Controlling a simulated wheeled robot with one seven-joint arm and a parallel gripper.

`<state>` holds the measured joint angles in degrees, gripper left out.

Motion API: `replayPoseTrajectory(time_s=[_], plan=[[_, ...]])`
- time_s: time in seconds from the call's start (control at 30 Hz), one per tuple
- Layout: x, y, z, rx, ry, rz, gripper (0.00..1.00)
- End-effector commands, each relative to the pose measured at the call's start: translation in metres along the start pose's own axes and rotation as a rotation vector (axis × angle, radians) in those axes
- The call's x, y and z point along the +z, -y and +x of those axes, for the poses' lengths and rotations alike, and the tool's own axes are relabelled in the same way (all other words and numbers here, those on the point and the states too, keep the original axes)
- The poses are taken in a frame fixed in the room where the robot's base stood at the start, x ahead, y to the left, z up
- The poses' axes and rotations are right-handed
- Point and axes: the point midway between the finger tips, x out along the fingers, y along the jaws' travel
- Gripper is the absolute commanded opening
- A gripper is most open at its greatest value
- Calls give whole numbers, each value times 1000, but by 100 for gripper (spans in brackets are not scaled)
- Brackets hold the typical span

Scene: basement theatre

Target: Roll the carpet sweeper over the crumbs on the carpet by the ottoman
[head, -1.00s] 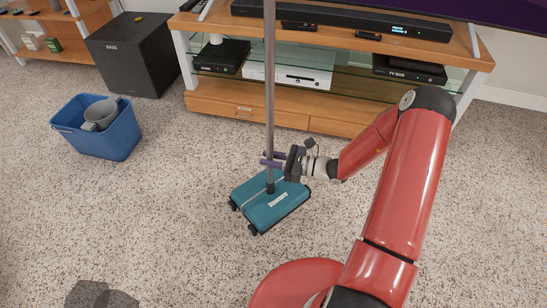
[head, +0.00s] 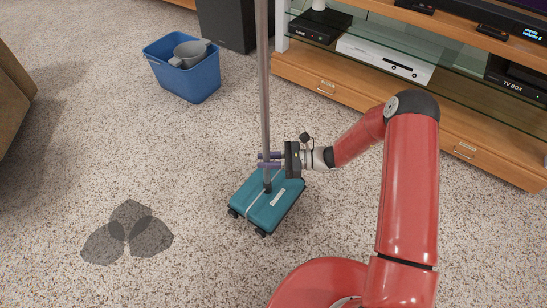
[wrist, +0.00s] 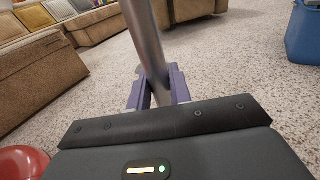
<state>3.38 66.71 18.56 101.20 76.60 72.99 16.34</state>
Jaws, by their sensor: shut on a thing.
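The carpet sweeper has a flat teal head (head: 268,203) resting on the speckled carpet and a long grey pole (head: 264,90) rising out of the top of the head view. My gripper (head: 268,160) is shut on the pole just above the sweeper head. In the wrist view the pole (wrist: 146,45) stands between the purple fingers. A brown piece of furniture, probably the ottoman (head: 12,95), shows at the left edge; a brown block (wrist: 38,80) is at the left of the wrist view. I cannot tell crumbs from the carpet's speckle.
A dark grey patch of overlapping rounded shapes (head: 128,232) lies on the carpet left of the sweeper. A blue bucket (head: 185,80) with a grey item stands beyond. A wooden TV stand (head: 330,95) is at the back right. Carpet between patch and sweeper is clear.

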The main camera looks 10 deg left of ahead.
Motion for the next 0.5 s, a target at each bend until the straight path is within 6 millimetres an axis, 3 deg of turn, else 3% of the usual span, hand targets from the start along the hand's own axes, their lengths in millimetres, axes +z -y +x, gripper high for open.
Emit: replayPoseTrajectory(time_s=[0.5], plan=[[-39,0,2,0,5,-2,0]])
